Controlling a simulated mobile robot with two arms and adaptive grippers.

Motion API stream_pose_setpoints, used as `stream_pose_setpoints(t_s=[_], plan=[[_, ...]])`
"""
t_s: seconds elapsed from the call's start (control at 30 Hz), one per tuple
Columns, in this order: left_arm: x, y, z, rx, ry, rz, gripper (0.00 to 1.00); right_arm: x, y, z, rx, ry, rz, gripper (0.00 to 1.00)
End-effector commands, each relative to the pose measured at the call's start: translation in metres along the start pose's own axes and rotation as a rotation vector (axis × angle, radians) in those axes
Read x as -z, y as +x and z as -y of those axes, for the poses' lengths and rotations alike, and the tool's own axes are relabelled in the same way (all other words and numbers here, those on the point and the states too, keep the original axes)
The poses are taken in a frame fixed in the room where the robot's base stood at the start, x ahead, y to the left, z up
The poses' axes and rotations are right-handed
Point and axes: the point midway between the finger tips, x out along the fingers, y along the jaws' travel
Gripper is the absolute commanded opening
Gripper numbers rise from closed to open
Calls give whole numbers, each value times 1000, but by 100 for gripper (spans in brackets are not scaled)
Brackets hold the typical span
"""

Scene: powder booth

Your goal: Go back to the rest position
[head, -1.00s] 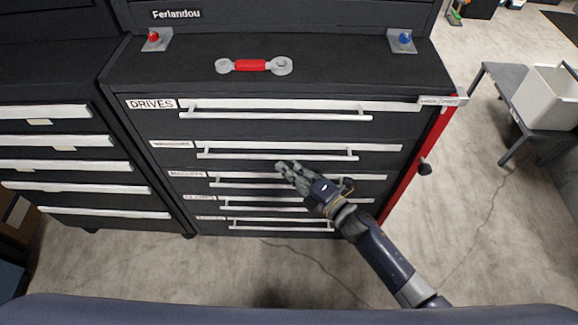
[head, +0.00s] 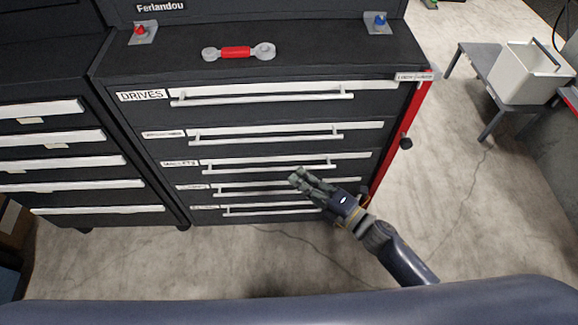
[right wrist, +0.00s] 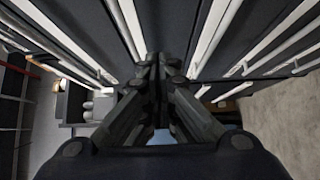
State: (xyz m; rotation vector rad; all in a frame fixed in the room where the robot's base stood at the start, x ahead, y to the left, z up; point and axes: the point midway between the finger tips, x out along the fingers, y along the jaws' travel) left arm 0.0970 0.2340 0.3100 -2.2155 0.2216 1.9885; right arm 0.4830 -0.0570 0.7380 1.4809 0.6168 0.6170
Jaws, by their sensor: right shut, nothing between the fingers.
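My right gripper (head: 298,178) is in front of the lower drawers of the black tool cabinet (head: 140,115). Its fingers are shut together and hold nothing. The right wrist view also shows the closed fingers (right wrist: 158,68), with drawer handles on both sides of them. Whether the fingertips touch the cabinet is hard to tell; they appear in front of the third and fourth drawers. My left gripper does not show. All the cabinet drawers look closed, the top one labelled DRIVES (head: 142,96).
A red and grey wrench-like tool (head: 237,52) lies on the cabinet top. A second drawer cabinet (head: 50,170) stands at the left. A white bin (head: 528,72) sits on a grey bench (head: 482,75) at the right. The concrete floor (head: 480,215) between is clear.

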Motion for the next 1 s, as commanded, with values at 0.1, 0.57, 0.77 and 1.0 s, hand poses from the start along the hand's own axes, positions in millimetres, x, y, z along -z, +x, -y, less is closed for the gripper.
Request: stream_pose_setpoints(t_s=[0.1,0.57,0.77,1.0], plan=[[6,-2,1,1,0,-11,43,0,-12,0,2,0,0,0],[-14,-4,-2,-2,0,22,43,-20,-31,45,86,154,112,0],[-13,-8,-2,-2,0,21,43,-47,-95,169,295,573,435,0],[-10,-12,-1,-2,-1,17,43,-12,-212,305,516,1055,866,0]])
